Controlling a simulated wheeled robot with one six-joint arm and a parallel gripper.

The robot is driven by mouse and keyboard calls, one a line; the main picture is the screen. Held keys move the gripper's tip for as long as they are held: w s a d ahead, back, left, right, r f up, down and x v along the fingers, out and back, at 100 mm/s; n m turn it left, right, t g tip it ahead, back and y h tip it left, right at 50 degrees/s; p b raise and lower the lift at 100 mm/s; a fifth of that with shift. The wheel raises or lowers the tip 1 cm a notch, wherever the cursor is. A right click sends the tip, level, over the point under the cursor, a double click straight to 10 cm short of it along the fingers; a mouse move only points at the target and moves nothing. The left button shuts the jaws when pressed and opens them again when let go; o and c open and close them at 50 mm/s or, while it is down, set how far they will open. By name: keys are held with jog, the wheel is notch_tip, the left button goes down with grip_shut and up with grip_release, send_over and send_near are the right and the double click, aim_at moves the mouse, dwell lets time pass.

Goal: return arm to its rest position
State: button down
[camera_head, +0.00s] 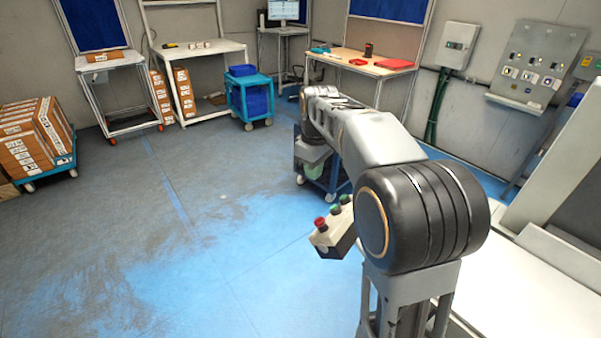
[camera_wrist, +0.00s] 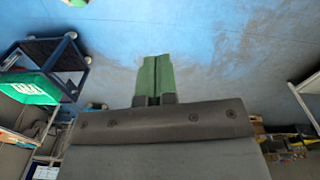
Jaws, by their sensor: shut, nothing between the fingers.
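My arm (camera_head: 375,135) reaches forward and away over the floor in the head view, bent at its joints. My gripper (camera_wrist: 154,78) shows in the wrist view as two green fingers side by side, shut with nothing between them. The blue floor (camera_wrist: 215,50) lies beyond the fingertips, and they touch nothing that I can see. In the head view I cannot make out the fingers; the far end of the arm hides what is there.
A dark blue cart (camera_wrist: 70,55) with a green box (camera_wrist: 35,87) stands left in the wrist view. In the head view, a blue cart (camera_head: 250,97), a wooden-topped table (camera_head: 355,62) and a cart of cartons (camera_head: 35,140) stand around. The floor (camera_head: 150,230) at left is clear.

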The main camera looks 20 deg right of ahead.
jog(key=s+f+m+t, duration=0.2)
jog(key=s+m, duration=0.2)
jog(key=s, duration=0.5)
jog(key=s+f+m+t, duration=0.2)
jog(key=s+f+m, duration=0.1)
jog(key=s, duration=0.6)
jog(key=shift+s+a+f+m, duration=0.2)
jog(key=shift+f+m, duration=0.05)
jog(key=shift+m, duration=0.25)
